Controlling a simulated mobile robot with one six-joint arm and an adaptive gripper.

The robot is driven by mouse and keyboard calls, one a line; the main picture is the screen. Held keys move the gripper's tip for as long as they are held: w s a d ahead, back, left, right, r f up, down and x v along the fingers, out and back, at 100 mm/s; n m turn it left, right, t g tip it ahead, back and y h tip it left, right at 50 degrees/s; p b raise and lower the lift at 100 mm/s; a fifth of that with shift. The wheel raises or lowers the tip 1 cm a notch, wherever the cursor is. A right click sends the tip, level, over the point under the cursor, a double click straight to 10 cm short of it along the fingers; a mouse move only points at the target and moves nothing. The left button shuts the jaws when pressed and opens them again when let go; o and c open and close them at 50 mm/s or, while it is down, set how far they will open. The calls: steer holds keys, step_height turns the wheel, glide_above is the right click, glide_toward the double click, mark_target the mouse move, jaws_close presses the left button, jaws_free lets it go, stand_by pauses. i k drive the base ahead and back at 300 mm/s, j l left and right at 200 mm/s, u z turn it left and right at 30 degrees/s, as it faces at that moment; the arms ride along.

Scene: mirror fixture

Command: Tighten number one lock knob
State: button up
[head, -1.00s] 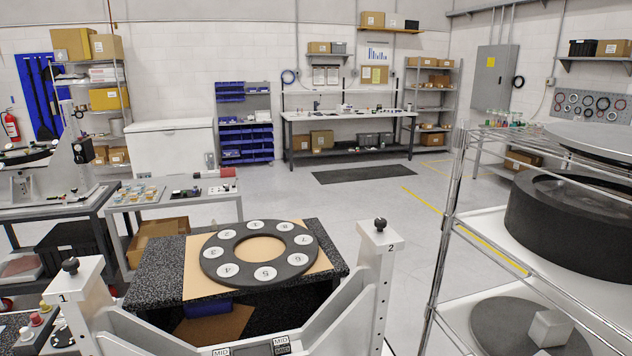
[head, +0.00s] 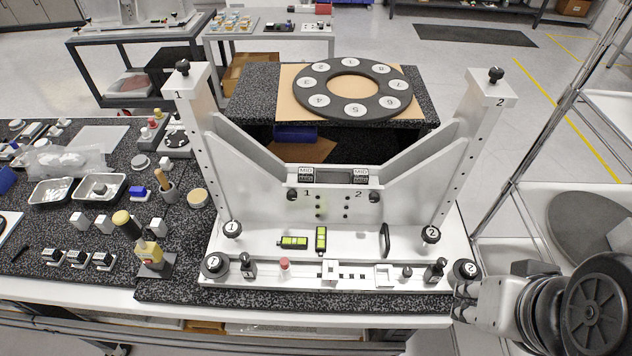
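The grey mirror fixture (head: 330,215) stands on a speckled bench. Several black knobs carry or stand by the number 1. One is on top of the left post (head: 182,67). A small one (head: 292,195) is on the central plate. A numbered knob (head: 232,229) is at the left post's foot, and a larger one (head: 214,265) is at the base's left front corner. I cannot tell which is the lock knob. My gripper (head: 463,291) is at the base's right front corner, beside the knob numbered 2 (head: 466,269), far from all of these. Its fingers are too small to read.
Two green-vial levels (head: 293,242) (head: 321,240) and small parts (head: 284,265) lie on the base. Trays (head: 100,189) and tools crowd the bench's left side. A black numbered ring (head: 310,100) lies behind on a dark table. A wire shelf (head: 505,200) stands at right.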

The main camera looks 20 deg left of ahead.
mark_target(215, 265)
steer(key=k+l+u, duration=0.5)
steer(key=u, duration=0.2)
steer(key=k+l+u, duration=0.1)
steer(key=k+u, duration=0.25)
